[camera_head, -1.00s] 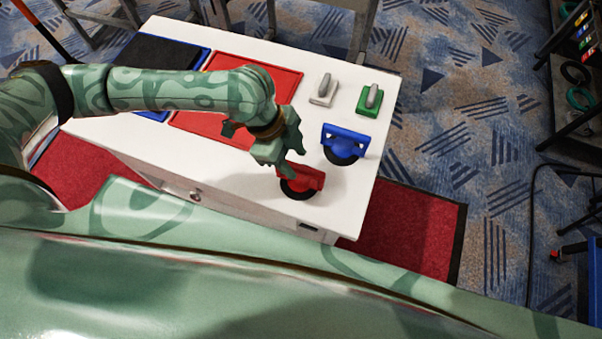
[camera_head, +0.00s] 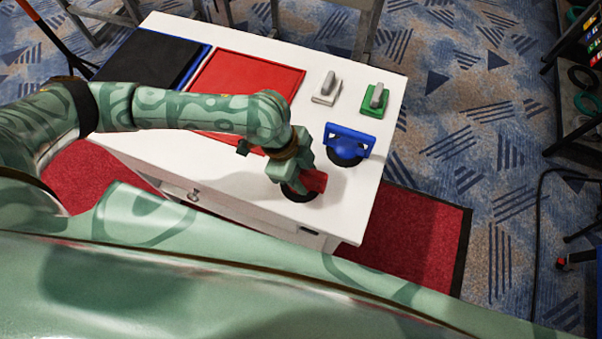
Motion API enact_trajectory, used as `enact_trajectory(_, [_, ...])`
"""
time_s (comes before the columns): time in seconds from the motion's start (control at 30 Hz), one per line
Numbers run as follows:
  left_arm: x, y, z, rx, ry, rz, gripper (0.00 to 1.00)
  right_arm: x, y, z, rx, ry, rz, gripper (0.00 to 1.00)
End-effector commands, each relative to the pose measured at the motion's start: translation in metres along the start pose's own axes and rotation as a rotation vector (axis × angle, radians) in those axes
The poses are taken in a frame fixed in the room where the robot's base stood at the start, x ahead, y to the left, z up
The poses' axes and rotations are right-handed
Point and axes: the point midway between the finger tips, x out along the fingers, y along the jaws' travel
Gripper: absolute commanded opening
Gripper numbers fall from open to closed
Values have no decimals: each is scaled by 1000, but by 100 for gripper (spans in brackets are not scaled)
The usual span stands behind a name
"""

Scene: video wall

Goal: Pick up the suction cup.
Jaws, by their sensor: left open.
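A red suction cup (camera_head: 315,182) with a black base stands near the front of the white table (camera_head: 240,190). A blue suction cup (camera_head: 350,141) with a black base stands behind it and to the right. My left gripper (camera_head: 295,184) is open at the red suction cup. Its fingers cover the left part of the red handle. I cannot tell whether they touch it. My right gripper is not in view.
A white block with a grey handle (camera_head: 326,90) and a green one (camera_head: 374,100) stand at the back right of the table. A red tray (camera_head: 250,75) and a black-topped blue tray (camera_head: 150,58) lie at the left. Metal stand legs (camera_head: 367,25) rise behind.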

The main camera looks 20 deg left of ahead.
Motion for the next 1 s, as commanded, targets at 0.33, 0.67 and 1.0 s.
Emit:
enact_trajectory(0.33, [3, 0, 1, -1, 0, 1, 43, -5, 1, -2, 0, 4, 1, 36])
enact_trajectory(0.67, [4, 0, 2, 0, 0, 1, 26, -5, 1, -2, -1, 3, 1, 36])
enact_trajectory(1.0, [4, 0, 1, 0, 1, 0, 0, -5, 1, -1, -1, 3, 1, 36])
